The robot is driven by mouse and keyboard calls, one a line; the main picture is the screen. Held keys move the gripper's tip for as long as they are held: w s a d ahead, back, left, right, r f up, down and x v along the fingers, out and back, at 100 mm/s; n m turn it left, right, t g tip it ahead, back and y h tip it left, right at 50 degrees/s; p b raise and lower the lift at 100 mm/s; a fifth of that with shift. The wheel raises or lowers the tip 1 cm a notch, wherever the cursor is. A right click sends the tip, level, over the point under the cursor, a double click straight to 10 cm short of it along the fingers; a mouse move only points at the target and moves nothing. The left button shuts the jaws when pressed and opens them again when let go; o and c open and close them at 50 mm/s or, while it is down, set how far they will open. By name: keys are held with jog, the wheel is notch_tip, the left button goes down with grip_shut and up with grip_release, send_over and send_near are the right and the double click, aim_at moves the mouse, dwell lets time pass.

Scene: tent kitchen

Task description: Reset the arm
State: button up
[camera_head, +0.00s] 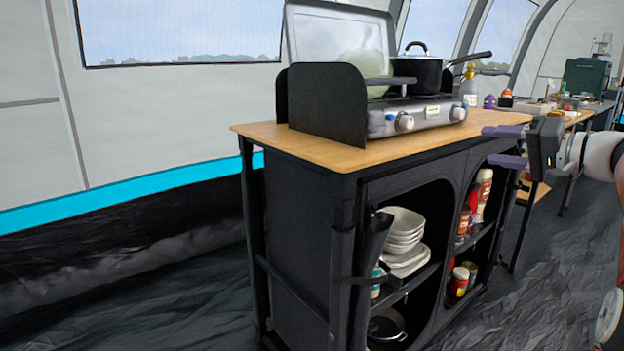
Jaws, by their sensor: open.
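My gripper (500,146) is at the right of the head camera view. Its two purple fingers are spread apart, one above the other, and point left. No object shows between them. The upper finger is near the front right edge of the wooden counter top (290,137); I cannot tell whether it touches. The wrist and white arm behind the gripper reach in from the right edge of the view.
The black cabinet (301,238) holds stacked bowls (403,224) and jars. A camping stove (418,113) with a black pot (418,72) stands on top. A second table with a green box (590,78) is at the back right. Dark floor (110,285) is free at left.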

jog(key=s+a+f+g+h+p, duration=0.1)
jog(key=s+a+f+g+h, duration=0.1)
jog(key=s+a+f, duration=0.3)
jog(key=s+a+f+n+g+h+p, duration=0.1)
jog(key=s+a+f+g, duration=0.15)
jog(key=a, duration=0.55)
jog(key=s+a+f+g+h+p, duration=0.1)
jog(key=s+a+f+g+h, duration=0.1)
jog(key=s+a+f, duration=0.3)
jog(key=s+a+f+n+h+p, duration=0.1)
jog(key=s+f, duration=0.3)
jog(key=s, duration=0.4)
jog(key=s+a+f+n+h+p, duration=0.1)
jog(key=s+f+h, duration=0.3)
jog(key=s, duration=0.4)
jog(key=shift+s+f+n+g+p, duration=0.15)
jog(key=shift+f+n+g+p, duration=0.3)
jog(key=shift+f+n+p, duration=0.2)
jog(key=shift+s+d+f, duration=0.1)
jog(key=shift+s+f, duration=0.05)
jog(key=shift+f, duration=0.1)
jog(key=shift+c, duration=0.2)
